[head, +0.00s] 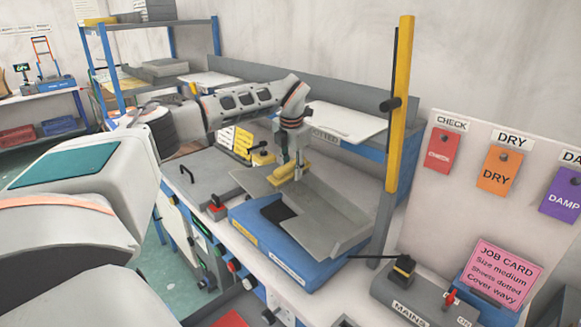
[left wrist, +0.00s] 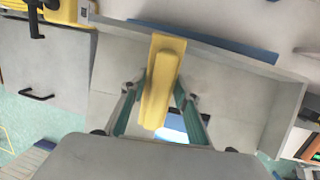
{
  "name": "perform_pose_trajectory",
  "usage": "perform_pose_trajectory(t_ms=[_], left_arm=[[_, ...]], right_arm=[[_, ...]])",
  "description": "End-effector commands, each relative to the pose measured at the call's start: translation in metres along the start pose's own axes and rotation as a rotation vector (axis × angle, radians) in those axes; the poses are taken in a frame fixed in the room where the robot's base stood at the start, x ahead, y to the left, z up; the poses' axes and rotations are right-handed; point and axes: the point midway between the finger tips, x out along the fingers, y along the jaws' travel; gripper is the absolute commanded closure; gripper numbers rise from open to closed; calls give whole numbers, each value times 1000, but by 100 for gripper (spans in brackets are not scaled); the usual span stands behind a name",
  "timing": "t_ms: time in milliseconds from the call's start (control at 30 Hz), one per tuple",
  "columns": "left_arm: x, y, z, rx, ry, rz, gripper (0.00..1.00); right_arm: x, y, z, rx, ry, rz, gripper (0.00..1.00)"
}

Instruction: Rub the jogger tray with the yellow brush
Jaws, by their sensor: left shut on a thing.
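The jogger tray (head: 330,218) is a grey, tilted tray with raised edges on a blue base (head: 262,244). It fills much of the left wrist view (left wrist: 235,92). My left gripper (head: 290,166) is over the tray's back left part and is shut on the yellow brush (head: 284,174). In the left wrist view the brush (left wrist: 160,85) lies between the two fingers (left wrist: 160,96), its long side across the tray. The brush is very low over the tray; whether it touches the surface is hidden. My right gripper is in neither view.
A grey lidded box with a black handle (head: 212,178) stands left of the tray. A yellow post (head: 400,105) rises behind it on the right. A grey mains box (head: 420,300) and a pink job card (head: 503,273) are at front right. A white shelf (head: 345,122) is behind.

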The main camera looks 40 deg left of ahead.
Motion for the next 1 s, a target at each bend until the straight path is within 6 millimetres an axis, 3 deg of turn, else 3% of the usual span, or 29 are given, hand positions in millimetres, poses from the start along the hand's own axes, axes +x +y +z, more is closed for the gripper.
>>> perform_pose_trajectory(t_ms=[33, 200, 1000], left_arm=[[7, -9, -5, 6, 19, -6, 100], [6, -24, -5, 6, 19, -7, 100], [4, -65, -6, 7, 18, -6, 100]], right_arm=[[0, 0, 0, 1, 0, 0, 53], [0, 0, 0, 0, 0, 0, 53], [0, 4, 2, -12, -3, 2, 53]])
